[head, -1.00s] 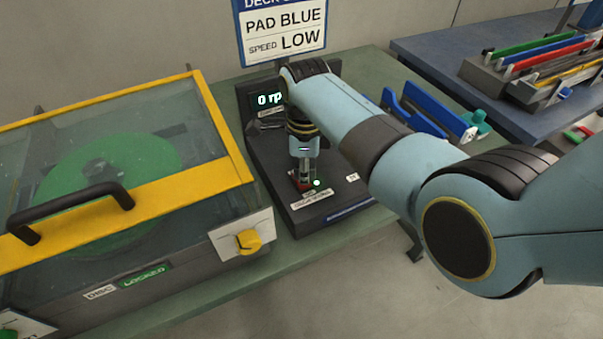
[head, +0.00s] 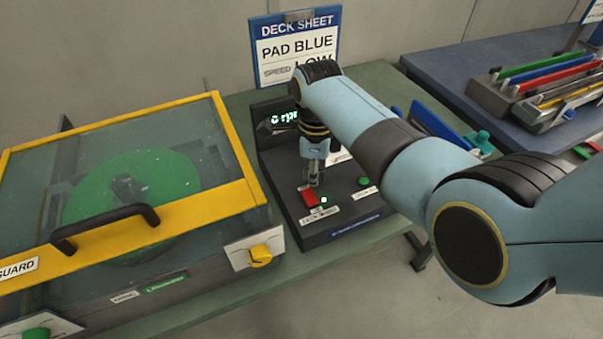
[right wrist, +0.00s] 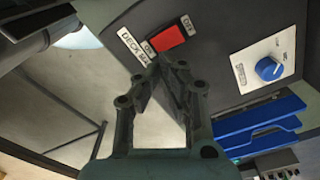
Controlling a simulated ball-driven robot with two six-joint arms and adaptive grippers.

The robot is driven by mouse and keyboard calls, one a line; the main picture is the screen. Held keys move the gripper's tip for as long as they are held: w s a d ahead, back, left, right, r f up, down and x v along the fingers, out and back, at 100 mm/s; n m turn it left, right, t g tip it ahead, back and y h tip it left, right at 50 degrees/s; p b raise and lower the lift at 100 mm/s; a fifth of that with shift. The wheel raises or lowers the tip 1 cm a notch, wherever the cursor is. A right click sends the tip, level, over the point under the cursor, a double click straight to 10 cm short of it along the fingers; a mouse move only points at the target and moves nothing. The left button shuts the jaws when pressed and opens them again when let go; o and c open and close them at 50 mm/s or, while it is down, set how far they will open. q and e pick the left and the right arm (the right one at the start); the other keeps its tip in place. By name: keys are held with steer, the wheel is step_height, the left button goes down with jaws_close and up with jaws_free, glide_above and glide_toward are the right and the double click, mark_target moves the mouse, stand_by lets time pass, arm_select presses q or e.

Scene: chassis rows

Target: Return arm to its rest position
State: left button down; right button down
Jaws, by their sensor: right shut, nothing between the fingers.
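My right arm comes in from the right in the head view. Its gripper (head: 316,178) points down over the dark control box (head: 345,212), just above and behind the red switch (head: 309,197). The gripper is shut with nothing between its fingers. In the right wrist view the closed fingers (right wrist: 172,70) stand near the red switch (right wrist: 168,44), apart from it as far as I can tell. A small green light glows beside the switch in the head view. My left gripper is not in view.
A yellow-framed clear guard (head: 225,150) covers a green disc (head: 130,195) at left. The deck sheet sign (head: 290,45) stands behind the box. Blue holders (head: 440,125) stand right of it. A blue table (head: 455,90) with coloured bars is at the far right.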

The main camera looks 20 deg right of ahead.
steer(key=s+d+n+t, duration=0.1)
steer(key=s+d+n, duration=0.4)
steer(key=s+n, duration=0.15)
steer(key=s+d+r+n+t, duration=0.1)
steer(key=s+d+r+n, duration=0.1)
steer(key=s+r+n, duration=0.65)
steer(key=s+d+r+n+t, duration=0.2)
steer(key=s+r+n, duration=0.4)
steer(key=s+n, duration=0.45)
step_height(320, 180, down, 40)
steer(key=s+d+m+g+b, duration=0.2)
steer(key=s+b, duration=0.1)
steer(key=b, duration=1)
steer(key=s+f+b, duration=0.5)
steer(key=s+f, duration=0.4)
steer(key=f, duration=0.4)
steer(key=s+d+f+g+b, duration=0.1)
steer(key=s+f+b, duration=0.5)
steer(key=s+f, duration=0.3)
step_height(320, 180, down, 5)
steer(key=shift+s+d+r+h, duration=0.1)
steer(key=shift+s+d+h, duration=0.1)
steer(key=shift+h, duration=0.2)
